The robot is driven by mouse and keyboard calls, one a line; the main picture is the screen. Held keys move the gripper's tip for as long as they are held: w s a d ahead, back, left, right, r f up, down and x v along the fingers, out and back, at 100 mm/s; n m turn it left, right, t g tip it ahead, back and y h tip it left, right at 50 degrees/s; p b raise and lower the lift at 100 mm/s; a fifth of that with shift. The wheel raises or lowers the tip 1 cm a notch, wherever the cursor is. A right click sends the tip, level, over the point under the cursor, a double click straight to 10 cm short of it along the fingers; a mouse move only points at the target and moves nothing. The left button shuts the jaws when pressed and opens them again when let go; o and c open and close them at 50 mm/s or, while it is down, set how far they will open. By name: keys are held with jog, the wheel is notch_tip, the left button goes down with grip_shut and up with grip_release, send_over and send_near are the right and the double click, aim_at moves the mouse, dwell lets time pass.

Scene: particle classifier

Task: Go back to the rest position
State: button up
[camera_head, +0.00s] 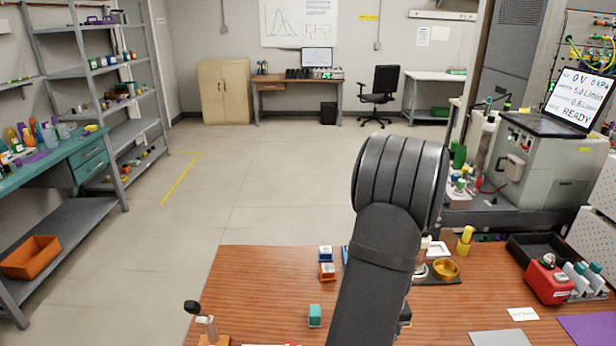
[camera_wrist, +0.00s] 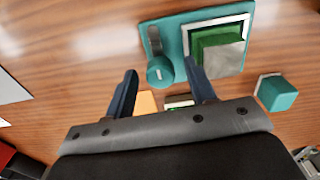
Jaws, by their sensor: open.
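My gripper (camera_wrist: 160,85) shows in the wrist view with its two dark fingers apart and nothing between the tips. It hangs over the wooden table, near a teal fixture (camera_wrist: 178,32) with a round teal knob (camera_wrist: 160,71). I cannot tell whether a finger touches the fixture. In the head view my dark arm rises over the table and hides the gripper and part of the tabletop.
A teal block (camera_wrist: 277,92) stands beside the fixture. The wooden table (camera_head: 250,290) also carries a gold dish (camera_head: 446,269), a yellow-topped bottle (camera_head: 464,241), a red box (camera_head: 549,282) and a black tray (camera_head: 540,249). A grey machine with a screen (camera_head: 582,99) stands at the right.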

jog(key=m, duration=1.2)
jog(key=shift+w+a+m, duration=0.1)
jog(key=shift+m, duration=1.5)
